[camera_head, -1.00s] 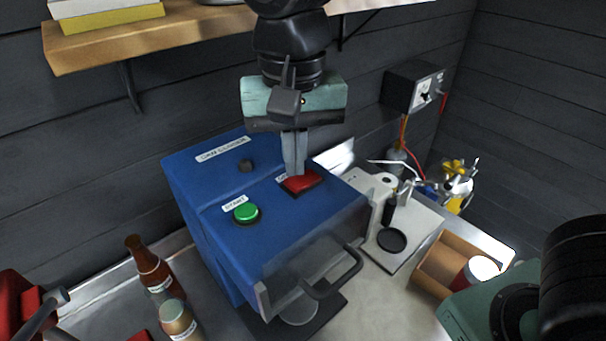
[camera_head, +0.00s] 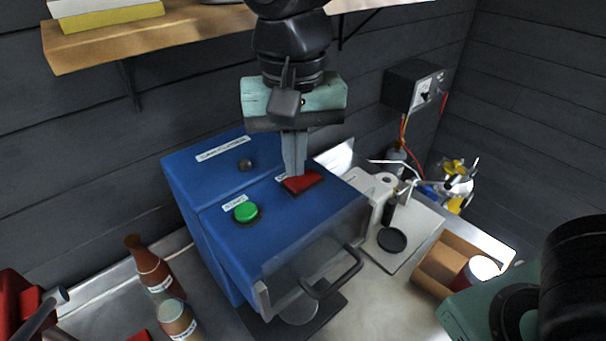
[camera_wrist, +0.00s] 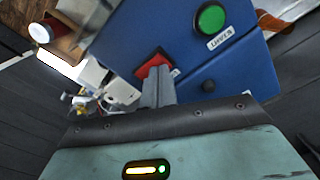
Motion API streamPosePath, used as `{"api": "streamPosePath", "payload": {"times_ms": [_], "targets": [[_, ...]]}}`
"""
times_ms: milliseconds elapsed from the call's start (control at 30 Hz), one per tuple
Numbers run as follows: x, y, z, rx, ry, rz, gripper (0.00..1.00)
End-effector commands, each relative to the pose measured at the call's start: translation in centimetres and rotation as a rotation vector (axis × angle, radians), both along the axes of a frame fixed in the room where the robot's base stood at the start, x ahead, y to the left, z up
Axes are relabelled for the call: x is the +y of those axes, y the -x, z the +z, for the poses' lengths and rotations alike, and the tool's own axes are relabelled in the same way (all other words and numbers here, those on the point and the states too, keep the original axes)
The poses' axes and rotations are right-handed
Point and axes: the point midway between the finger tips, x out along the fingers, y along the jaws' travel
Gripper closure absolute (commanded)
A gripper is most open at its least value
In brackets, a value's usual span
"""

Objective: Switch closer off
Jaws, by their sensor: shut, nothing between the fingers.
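The closer is a blue box-shaped machine (camera_head: 290,228) on the counter, labelled as a can closer. On its top are a red rocker switch (camera_head: 303,184), a round green button (camera_head: 246,212) and a small dark knob (camera_head: 246,165). My gripper (camera_head: 296,172) is shut and empty, pointing down with its fingertips at the far-left part of the red switch. In the wrist view the shut fingertips (camera_wrist: 159,70) overlap the red switch (camera_wrist: 150,64) and hide part of it. I cannot tell whether they touch it. The green button (camera_wrist: 211,18) is clear of them.
A clear guard with a dark handle (camera_head: 334,274) is at the closer's front. Brown bottles (camera_head: 150,268) stand left. A white scale-like device (camera_head: 408,238) and a cardboard box (camera_head: 445,262) are right. A grey wall box (camera_head: 414,86) and a wooden shelf (camera_head: 150,42) are behind.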

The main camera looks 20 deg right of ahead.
Motion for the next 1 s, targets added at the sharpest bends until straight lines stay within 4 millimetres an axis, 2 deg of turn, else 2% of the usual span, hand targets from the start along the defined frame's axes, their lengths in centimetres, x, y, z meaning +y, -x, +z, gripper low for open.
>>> {"api": "streamPosePath", "payload": {"times_ms": [1000], "targets": [[0.0, 0.0, -1.6, 0.000, 0.000, 0.000, 1.00]]}}
